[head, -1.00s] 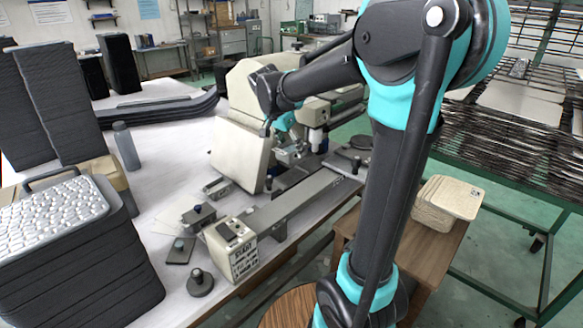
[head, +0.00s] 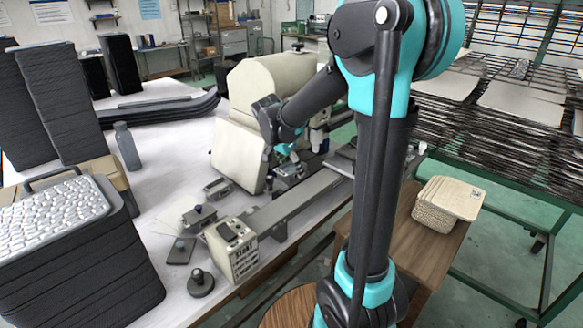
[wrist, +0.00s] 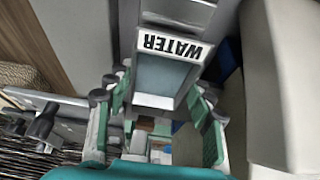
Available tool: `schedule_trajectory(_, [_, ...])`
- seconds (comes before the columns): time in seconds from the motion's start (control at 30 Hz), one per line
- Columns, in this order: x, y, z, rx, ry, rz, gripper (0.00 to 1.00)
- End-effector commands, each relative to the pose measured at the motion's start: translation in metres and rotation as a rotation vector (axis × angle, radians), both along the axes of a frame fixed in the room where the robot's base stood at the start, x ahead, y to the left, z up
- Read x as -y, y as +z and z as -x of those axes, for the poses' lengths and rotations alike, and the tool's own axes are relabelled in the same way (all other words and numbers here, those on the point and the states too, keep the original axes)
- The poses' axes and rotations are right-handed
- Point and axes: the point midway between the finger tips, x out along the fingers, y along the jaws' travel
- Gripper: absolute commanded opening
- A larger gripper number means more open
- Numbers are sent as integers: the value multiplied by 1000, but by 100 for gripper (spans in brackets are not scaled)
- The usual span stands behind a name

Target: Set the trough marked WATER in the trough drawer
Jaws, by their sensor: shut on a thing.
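The trough marked WATER (wrist: 172,70) is a grey box with a white label, and its lettering reads upside down in the wrist view. My gripper (wrist: 160,105) has its green-padded fingers on both sides of the trough and is shut on it. In the head view my gripper (head: 287,158) is small, beside the cream machine and above the grey rail; the trough is hard to make out there. I cannot make out the trough drawer for certain in either view.
A cream machine (head: 240,150) stands close behind my gripper. A long grey rail (head: 300,198) with a control box (head: 232,248) runs along the table's front edge. Small metal trays and knobbed weights (head: 201,282) lie left of it. Stacked dark panels (head: 85,250) fill the front left.

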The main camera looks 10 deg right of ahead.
Motion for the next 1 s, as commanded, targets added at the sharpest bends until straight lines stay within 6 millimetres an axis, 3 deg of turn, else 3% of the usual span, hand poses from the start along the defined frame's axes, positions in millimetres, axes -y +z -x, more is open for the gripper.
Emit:
schedule_trajectory(0.03, [0, -2, 0, 0, 0, 0, 13])
schedule_trajectory(0.07, [0, -2, 0, 0, 0, 0, 55])
schedule_trajectory(0.2, [0, -1, 0, 0, 0, 0, 73])
schedule_trajectory(0.67, [-3, 8, 2, 0, 1, 0, 73])
schedule_trajectory(1.0, [-22, 67, 16, -1, 2, 0, 73])
